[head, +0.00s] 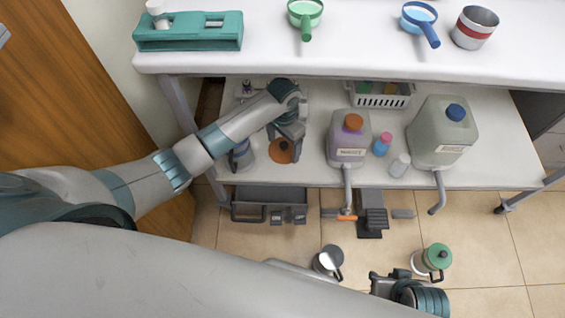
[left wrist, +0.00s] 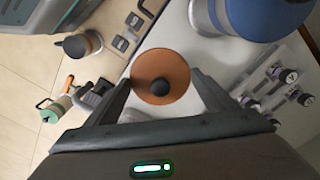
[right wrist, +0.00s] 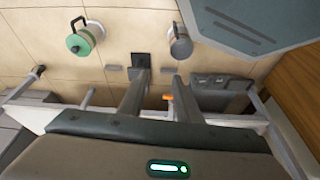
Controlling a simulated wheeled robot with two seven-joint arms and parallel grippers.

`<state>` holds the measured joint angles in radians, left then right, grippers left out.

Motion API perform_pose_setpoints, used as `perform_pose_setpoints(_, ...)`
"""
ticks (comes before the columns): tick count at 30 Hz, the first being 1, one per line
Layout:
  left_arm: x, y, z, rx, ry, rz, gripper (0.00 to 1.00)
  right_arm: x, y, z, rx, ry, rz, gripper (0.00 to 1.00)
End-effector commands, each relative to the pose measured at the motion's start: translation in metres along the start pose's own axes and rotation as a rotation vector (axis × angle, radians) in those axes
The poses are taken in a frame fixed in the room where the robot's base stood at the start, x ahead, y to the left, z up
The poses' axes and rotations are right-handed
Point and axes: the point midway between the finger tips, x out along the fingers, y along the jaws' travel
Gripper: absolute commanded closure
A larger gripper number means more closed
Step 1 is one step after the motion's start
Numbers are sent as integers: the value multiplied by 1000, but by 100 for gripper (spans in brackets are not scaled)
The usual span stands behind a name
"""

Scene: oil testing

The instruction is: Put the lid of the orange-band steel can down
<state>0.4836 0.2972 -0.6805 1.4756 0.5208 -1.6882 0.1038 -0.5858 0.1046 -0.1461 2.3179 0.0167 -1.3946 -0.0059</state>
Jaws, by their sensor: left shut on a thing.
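The lid is an orange-brown disc (head: 281,153) with a dark knob, over the front left of the lower shelf. I cannot tell whether the lid touches the shelf.
The lower shelf (head: 305,178) also holds a blue-and-grey container (head: 241,157) left of the lid, and a jug with an orange cap (head: 349,140) and small bottles to the right. A green-lidded can (head: 434,258) and a grey bin (head: 268,201) are on the floor.

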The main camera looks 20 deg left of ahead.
Motion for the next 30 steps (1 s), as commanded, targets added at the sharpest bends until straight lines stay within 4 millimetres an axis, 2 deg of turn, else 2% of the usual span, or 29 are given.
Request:
perform_pose_setpoints(5, 5, 0, 0, 0, 0, 0, 44, 1, -1, 0, -1, 5, -2, 69)
perform_pose_setpoints(15, 52, 0, 1, -1, -2, 0, 44, 8, -11, -10, -4, 73, -27, 69)
perform_pose_setpoints(18, 61, 0, 0, -1, -2, 0, 44, 8, -13, -14, -3, 92, -33, 69)
perform_pose_setpoints(30, 65, 0, 0, 0, 0, 0, 44, 6, -16, -13, -4, 99, -40, 69)
